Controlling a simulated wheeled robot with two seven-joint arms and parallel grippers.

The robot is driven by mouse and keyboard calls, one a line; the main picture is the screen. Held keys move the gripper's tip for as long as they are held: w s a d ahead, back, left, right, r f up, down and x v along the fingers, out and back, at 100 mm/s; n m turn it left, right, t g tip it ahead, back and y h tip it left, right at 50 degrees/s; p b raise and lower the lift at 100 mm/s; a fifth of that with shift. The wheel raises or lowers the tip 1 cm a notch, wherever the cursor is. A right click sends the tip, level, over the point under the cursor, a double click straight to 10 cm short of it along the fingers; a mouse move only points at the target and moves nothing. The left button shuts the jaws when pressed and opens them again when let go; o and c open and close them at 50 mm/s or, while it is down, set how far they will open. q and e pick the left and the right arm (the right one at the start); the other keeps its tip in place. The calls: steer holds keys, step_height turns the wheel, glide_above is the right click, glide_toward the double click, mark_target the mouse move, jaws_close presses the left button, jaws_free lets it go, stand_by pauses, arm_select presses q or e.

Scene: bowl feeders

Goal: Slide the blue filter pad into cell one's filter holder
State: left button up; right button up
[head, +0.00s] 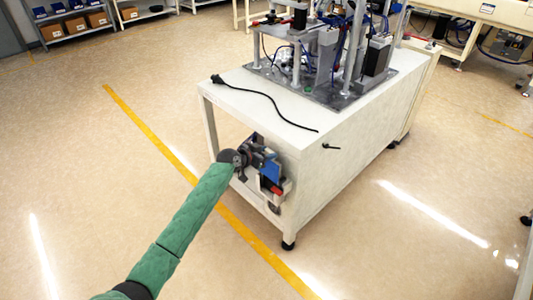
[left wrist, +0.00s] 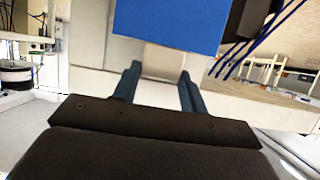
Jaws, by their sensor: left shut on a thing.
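The blue filter pad (head: 271,172) shows at the open end of the white cell bench, just beyond my left gripper (head: 263,160). In the left wrist view the pad (left wrist: 168,22) is a flat blue sheet ahead of the fingers. A beige tab-like piece below it lies between the fingertips of my left gripper (left wrist: 158,74), which is shut on it. A light bracket with a red part (head: 277,190) sits just below the pad; I cannot tell whether it is the filter holder or whether the pad touches it. My right gripper is not in view.
The white bench (head: 260,100) carries machinery and a black cable (head: 265,95) on top. Its leg and lower rail stand close to my left arm. Shelves with boxes (head: 75,22) are far at the back left. The floor to the left is clear, with a yellow line (head: 140,122).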

mark_target(268, 172)
arm_select(q)
steer(key=shift+f+b, duration=0.6)
steer(key=shift+f, duration=0.15)
steer(key=shift+f+b, duration=4)
steer(key=shift+f, duration=0.95)
stand_by(0.6)
steer(key=o, duration=1.3)
steer(key=v, duration=0.7)
steer(key=shift+s+a, duration=0.3)
steer(key=shift+r, duration=0.1)
